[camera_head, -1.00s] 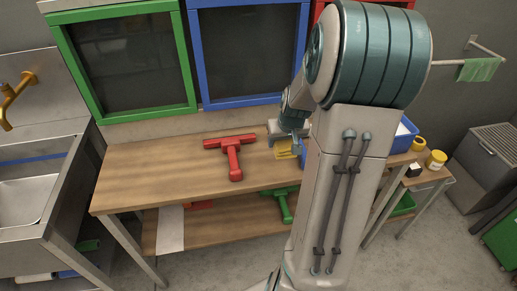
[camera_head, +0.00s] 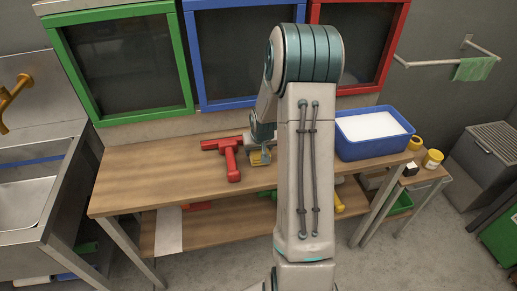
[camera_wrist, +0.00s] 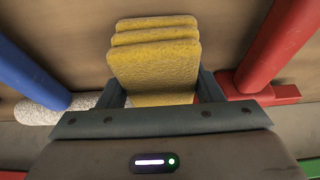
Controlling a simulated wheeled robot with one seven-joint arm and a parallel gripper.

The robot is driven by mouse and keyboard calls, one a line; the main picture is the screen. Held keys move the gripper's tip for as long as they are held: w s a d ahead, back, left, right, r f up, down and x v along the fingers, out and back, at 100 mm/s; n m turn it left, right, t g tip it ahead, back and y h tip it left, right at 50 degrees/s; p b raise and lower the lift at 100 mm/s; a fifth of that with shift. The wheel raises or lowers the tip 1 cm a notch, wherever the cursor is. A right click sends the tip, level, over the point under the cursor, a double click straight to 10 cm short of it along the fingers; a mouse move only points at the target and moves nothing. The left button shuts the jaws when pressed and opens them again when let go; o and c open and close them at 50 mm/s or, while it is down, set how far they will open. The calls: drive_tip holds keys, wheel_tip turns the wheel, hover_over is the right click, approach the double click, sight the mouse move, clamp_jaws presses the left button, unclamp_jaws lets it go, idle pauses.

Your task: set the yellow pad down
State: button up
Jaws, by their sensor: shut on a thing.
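The yellow pad (camera_head: 260,158) is in my gripper, low over or at the wooden workbench top (camera_head: 150,180); I cannot tell whether it touches. In the wrist view the yellow pad (camera_wrist: 155,65) has a rough face and stepped layers, and it sits between the two fingers of my gripper (camera_wrist: 155,92), which is shut on it. The red T-shaped tool (camera_head: 231,165) lies close to the left of the pad, and in the wrist view the red tool (camera_wrist: 280,45) is at the right, apart from the pad.
The wrist view shows a blue handle (camera_wrist: 28,70) with a whitish fuzzy head at left. A blue tub (camera_head: 345,145) with white contents stands on the bench's right. A yellow pot (camera_head: 433,160) stands further right. The bench's left part is clear. My arm hides the middle.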

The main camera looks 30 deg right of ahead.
drive_tip(key=shift+f, duration=0.2)
drive_tip(key=o, duration=1)
drive_tip(key=shift+c, duration=0.2)
